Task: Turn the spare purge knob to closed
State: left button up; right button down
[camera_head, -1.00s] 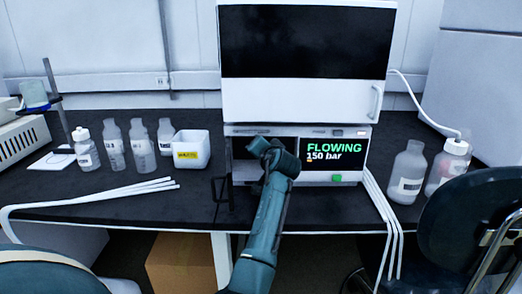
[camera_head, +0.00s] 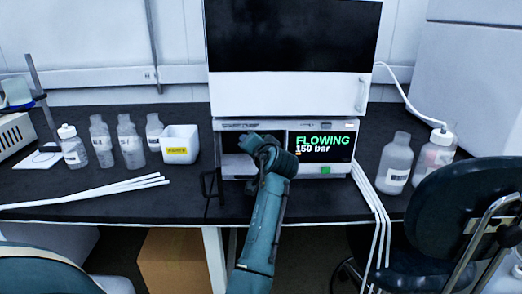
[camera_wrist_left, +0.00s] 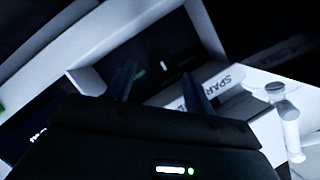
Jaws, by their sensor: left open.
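The spare purge knob (camera_wrist_left: 162,61) shows in the left wrist view as a dark round shape with a white pointer line on a dark recessed panel. A green mark lies to its left, and lettering reading "SPAR" is on the white panel edge. My left gripper (camera_wrist_left: 157,72) is open, its two fingers pointing at this panel with the knob in the gap between them as seen; contact is not visible. In the head view, my left arm reaches the left front of the pump unit (camera_head: 325,170), hiding the knob and its fingers. The right gripper is out of view.
The pump display (camera_head: 322,146) reads "FLOWING 150 bar" in green and white. A white tub (camera_head: 180,137) with a yellow label and several bottles stand left of the pump. Two bottles stand right. White tubes (camera_head: 85,192) lie on the left bench; a chair (camera_head: 455,200) is at right.

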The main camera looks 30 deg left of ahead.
pick_arm(q)
jog(key=v, duration=0.9)
jog(key=shift+p, duration=0.35)
jog(key=shift+a, duration=0.1)
